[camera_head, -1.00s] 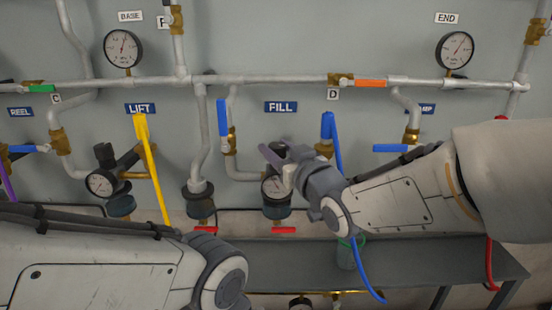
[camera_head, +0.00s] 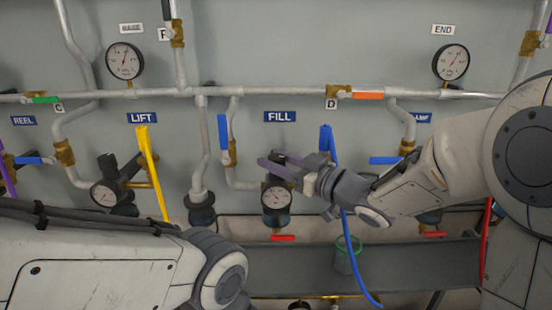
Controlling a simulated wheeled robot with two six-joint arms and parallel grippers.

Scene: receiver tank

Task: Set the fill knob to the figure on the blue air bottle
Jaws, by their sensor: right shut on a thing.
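The black fill knob (camera_head: 279,156) tops the regulator under the blue FILL sign (camera_head: 280,116). The regulator's round gauge (camera_head: 275,198) shows just below; its figures are too small to read. My right gripper (camera_head: 272,164), with purple fingers, reaches in from the right and is shut on the fill knob, partly hiding it. The knob's pointer or marks cannot be made out. No blue air bottle shows in this view. My left arm crosses the lower left; its gripper is out of view.
A blue-handled valve (camera_head: 223,132) stands left of the knob. A blue hose (camera_head: 329,150) hangs just right of it, behind my right arm. A grey shelf (camera_head: 410,262) below holds a green-rimmed cup (camera_head: 345,258). The LIFT regulator with a yellow strip (camera_head: 152,170) stands left.

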